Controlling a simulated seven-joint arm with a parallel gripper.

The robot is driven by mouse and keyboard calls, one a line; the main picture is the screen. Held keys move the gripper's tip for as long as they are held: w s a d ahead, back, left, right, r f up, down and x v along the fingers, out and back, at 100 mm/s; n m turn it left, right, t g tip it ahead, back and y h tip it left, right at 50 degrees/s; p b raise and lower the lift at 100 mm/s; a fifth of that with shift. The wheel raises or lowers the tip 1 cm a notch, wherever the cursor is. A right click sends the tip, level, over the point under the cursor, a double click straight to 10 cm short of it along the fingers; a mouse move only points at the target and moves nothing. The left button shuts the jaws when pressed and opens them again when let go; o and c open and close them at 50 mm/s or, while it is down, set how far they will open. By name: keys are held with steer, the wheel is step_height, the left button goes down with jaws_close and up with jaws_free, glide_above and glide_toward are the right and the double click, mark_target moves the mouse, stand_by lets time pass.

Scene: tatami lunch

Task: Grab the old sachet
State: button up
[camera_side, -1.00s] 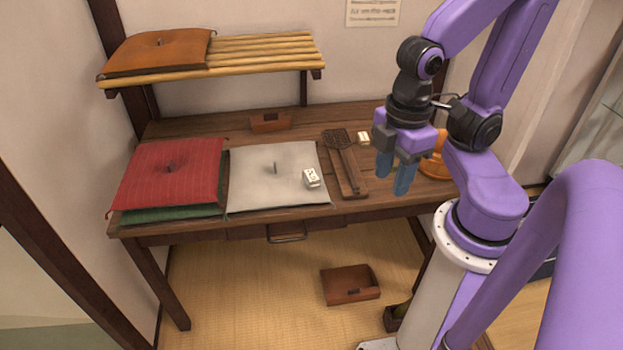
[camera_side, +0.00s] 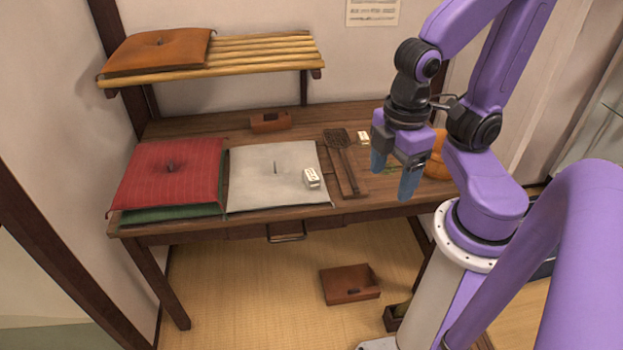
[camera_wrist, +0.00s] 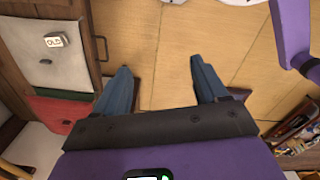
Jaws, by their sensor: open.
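A small white sachet (camera_side: 312,177) lies on the right part of the pale grey cushion (camera_side: 250,190) on the wooden table. In the wrist view this sachet (camera_wrist: 55,41) shows the label OLD, at the upper left on the same cushion (camera_wrist: 55,74). A second small white sachet (camera_side: 363,138) lies farther back on the table, its label too small to read. My gripper (camera_side: 394,178) is open and empty above the right part of the table, to the right of the OLD sachet and apart from it. Its blue fingers (camera_wrist: 160,68) stand wide apart with floor between them.
A dark wooden tool (camera_side: 344,150) lies on a narrow board between the grey cushion and my gripper. A red cushion (camera_side: 150,190) sits on a green one (camera_side: 170,214) at the left. An orange rounded object (camera_side: 437,158) stands behind my gripper. A slatted shelf (camera_side: 265,50) overhangs the back.

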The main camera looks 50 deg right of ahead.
steer(key=w+d+f+n+t+h, duration=0.2)
steer(key=w+d+f+n+h, duration=0.1)
steer(key=w+f+h, duration=0.25)
steer(key=n+t+h, duration=0.2)
steer(key=n+t, duration=0.7)
steer(key=n, duration=0.4)
glide_toward(315, 182)
steer(key=x, duration=0.5)
steer(key=shift+w+a+r, duration=0.15)
steer(key=shift+w, duration=0.25)
steer(key=w+d+f, duration=0.2)
steer(key=shift+w+d, duration=0.1)
steer(key=shift+d, duration=0.2)
steer(key=shift+w+d+f, duration=0.25)
steer(key=shift+w+d, duration=0.05)
steer(key=shift+w, duration=0.3)
steer(key=c, duration=1)
